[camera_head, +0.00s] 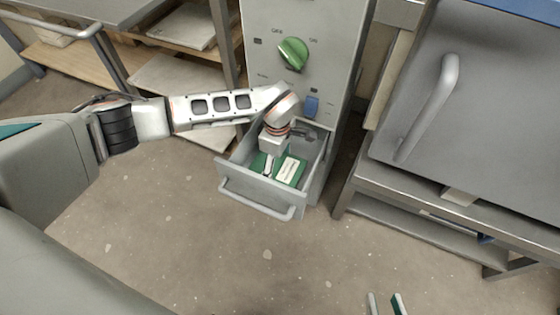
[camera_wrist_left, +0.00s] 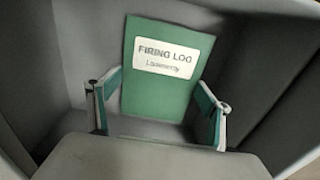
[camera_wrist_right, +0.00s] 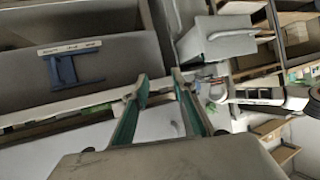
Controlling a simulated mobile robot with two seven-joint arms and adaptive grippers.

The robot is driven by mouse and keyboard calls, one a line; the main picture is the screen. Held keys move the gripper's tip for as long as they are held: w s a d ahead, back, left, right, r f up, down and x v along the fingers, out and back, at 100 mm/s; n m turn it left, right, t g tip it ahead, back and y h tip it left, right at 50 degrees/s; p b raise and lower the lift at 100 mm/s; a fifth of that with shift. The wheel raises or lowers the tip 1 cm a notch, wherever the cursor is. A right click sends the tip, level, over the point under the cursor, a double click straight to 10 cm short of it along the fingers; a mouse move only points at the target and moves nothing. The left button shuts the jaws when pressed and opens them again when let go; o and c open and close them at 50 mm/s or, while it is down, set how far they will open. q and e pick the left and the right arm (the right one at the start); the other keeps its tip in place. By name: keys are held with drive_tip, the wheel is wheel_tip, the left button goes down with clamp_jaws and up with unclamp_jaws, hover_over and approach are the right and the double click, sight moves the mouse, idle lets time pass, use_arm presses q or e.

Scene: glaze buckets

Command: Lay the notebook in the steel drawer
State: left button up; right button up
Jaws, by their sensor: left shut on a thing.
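The notebook is green with a white "FIRING LOG" label (camera_wrist_left: 168,62). It is inside the open steel drawer (camera_head: 252,195), below the drawer's rim, and shows in the head view (camera_head: 291,171) too. My left gripper (camera_head: 278,164) reaches down into the drawer and is shut on the notebook, with one finger at each side in the left wrist view. I cannot tell whether the notebook touches the drawer floor. My right gripper (camera_head: 385,304) is open and empty at the bottom edge of the head view, with a gap between its fingers in the right wrist view (camera_wrist_right: 158,95).
The drawer sticks out from a grey cabinet with a green knob (camera_head: 293,53) and a blue switch (camera_head: 311,106). A steel bench with a large handled grey box (camera_head: 480,110) stands at the right. Shelves (camera_head: 85,68) stand at the back left. The floor in front is clear.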

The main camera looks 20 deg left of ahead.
sight(279, 164)
use_arm(q)
drive_tip(key=shift+w, duration=0.15)
drive_tip(key=shift+c, duration=0.6)
drive_tip(key=shift+f, duration=0.1)
drive_tip(key=o, duration=1.1)
drive_tip(key=r, duration=0.1)
drive_tip(key=r+p, duration=0.1)
drive_tip(key=r, duration=0.3)
drive_tip(key=shift+w+r+p, duration=0.25)
drive_tip(key=shift+p, duration=0.15)
wheel_tip(279, 164, up, 7)
drive_tip(key=p, duration=0.2)
drive_tip(key=shift+s+f, duration=0.15)
drive_tip(key=shift+s, duration=0.15)
use_arm(e)
drive_tip(key=d+f, duration=0.1)
drive_tip(key=s+d+f+n, duration=0.1)
drive_tip(key=d, duration=0.1)
drive_tip(key=shift+s+g+h, duration=0.2)
drive_tip(key=shift+g+h, duration=0.2)
drive_tip(key=shift+a+r, duration=0.1)
